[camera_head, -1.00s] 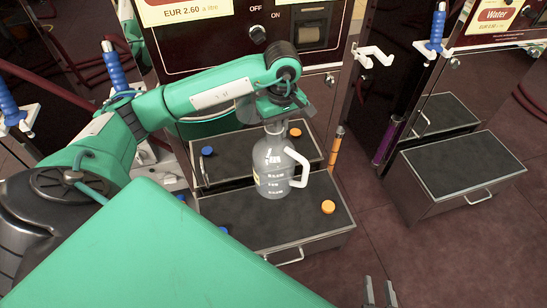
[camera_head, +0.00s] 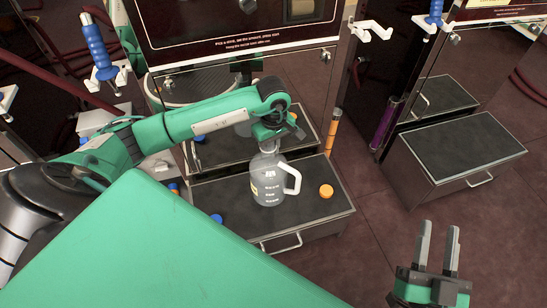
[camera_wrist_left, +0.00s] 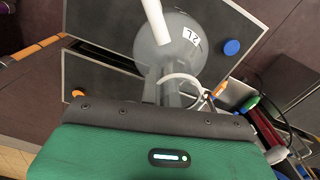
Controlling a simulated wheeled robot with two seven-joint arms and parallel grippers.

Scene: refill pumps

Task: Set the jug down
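The clear jug (camera_head: 268,184), with a white handle and printed marks, is upright over the front black-topped step (camera_head: 225,195) of the pump. Its base is at or just above the mat; I cannot tell if it touches. My left gripper (camera_head: 269,146) is shut on the jug's neck from above; my arm partly hides the grip. In the left wrist view the jug (camera_wrist_left: 160,55) shows its 2L label and handle, with the neck between the fingers. My right gripper (camera_head: 438,232) is open and empty at the lower right, well away from the jug.
An orange cap (camera_head: 326,191) lies on the step right of the jug; a blue cap (camera_head: 217,218) lies to its left. A second step box (camera_head: 455,150) stands at the right. A blue nozzle (camera_head: 98,45) hangs at the left. The floor between is clear.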

